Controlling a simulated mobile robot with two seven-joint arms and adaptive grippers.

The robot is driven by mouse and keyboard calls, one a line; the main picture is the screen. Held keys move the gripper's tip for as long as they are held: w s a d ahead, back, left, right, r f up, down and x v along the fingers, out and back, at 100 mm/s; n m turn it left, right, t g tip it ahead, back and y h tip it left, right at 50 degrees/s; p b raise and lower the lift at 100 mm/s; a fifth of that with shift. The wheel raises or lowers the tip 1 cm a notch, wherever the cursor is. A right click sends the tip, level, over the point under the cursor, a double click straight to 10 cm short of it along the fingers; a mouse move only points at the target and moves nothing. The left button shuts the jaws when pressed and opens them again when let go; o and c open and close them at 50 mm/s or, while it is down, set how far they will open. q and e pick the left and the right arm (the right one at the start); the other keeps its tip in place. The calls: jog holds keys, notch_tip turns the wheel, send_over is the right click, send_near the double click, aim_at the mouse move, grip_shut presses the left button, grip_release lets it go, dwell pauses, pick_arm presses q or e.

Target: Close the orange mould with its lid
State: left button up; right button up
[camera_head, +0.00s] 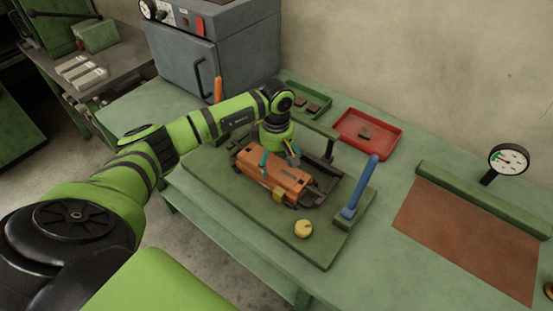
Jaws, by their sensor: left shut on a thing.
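The orange mould (285,186) lies in a dark cradle on a green board in the middle of the bench. It is a long block with a flat orange top and a yellow piece at its near end. My left gripper (280,158) reaches down over the mould's far side and is shut on what looks like its lid. The wrist hides part of the grip, and I cannot see whether a gap lies between lid and mould. My right gripper is out of view.
A grey oven (226,50) stands back left. A brown sheet (465,238) lies right.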

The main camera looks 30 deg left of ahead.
pick_arm(q)
jog(key=shift+r, duration=0.1)
jog(key=o, duration=1.4)
jog(key=shift+s, duration=0.1)
notch_tip(320, 180, up, 12)
